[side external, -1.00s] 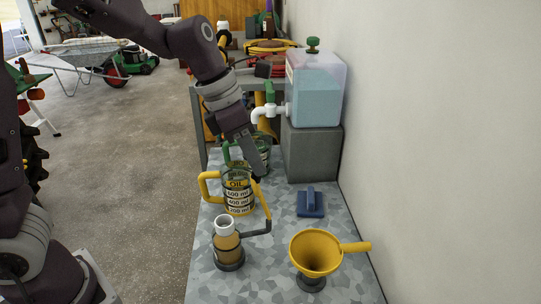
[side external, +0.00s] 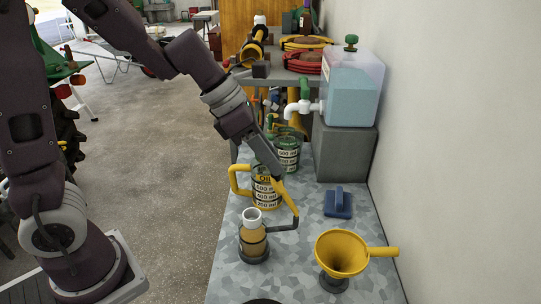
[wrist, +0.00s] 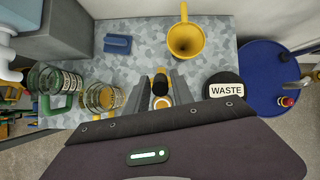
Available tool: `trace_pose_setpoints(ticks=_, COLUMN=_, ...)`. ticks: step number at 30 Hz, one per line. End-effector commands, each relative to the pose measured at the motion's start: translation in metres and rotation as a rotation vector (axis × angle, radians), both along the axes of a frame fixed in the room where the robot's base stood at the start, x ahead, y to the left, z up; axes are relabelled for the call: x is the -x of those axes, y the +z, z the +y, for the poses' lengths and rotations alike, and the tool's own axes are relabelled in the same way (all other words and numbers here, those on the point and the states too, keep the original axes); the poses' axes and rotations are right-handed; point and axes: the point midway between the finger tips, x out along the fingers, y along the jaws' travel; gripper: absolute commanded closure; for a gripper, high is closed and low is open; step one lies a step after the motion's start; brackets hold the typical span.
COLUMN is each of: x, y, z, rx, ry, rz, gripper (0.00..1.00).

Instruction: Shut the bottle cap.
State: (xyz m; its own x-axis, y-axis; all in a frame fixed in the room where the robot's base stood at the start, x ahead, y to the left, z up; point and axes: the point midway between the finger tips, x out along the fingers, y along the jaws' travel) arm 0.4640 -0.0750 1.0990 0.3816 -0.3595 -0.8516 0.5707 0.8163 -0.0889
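A small amber bottle (side external: 253,242) with a white neck or top (side external: 252,215) stands upright in a dark base on the patterned bench. A dark bar (side external: 282,227) with a yellow curved piece (side external: 291,203) rises beside it. My gripper (side external: 279,177) points down above and behind the bottle, close to the top of the yellow piece. In the wrist view, my gripper (wrist: 162,95) has its fingers apart, with a dark part and a white ring (wrist: 162,102) showing between them. I see no finger clearly touching anything. I cannot tell which part is the cap.
Measuring jugs, one yellow-handled (side external: 266,190) and one green (side external: 288,152), stand behind the bottle. A yellow funnel (side external: 342,252) stands at right. A blue block (side external: 338,203) and a tank (side external: 352,90) lie farther back. A black WASTE lid (wrist: 226,87) and blue drum (wrist: 268,65) are nearby.

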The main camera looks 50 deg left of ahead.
Motion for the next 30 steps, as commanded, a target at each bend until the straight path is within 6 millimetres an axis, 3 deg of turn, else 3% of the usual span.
trace_pose_setpoints(ticks=11, x=0.001, y=0.003, z=0.001, rx=0.001, ry=-0.001, rz=-0.002, gripper=0.59)
trace_pose_setpoints(ticks=21, x=0.023, y=0.055, z=0.023, rx=0.0, ry=0.001, rz=-0.005, gripper=0.59)
trace_pose_setpoints(ticks=30, x=0.027, y=0.06, z=0.025, rx=0.001, ry=0.0, rz=0.002, gripper=0.59)
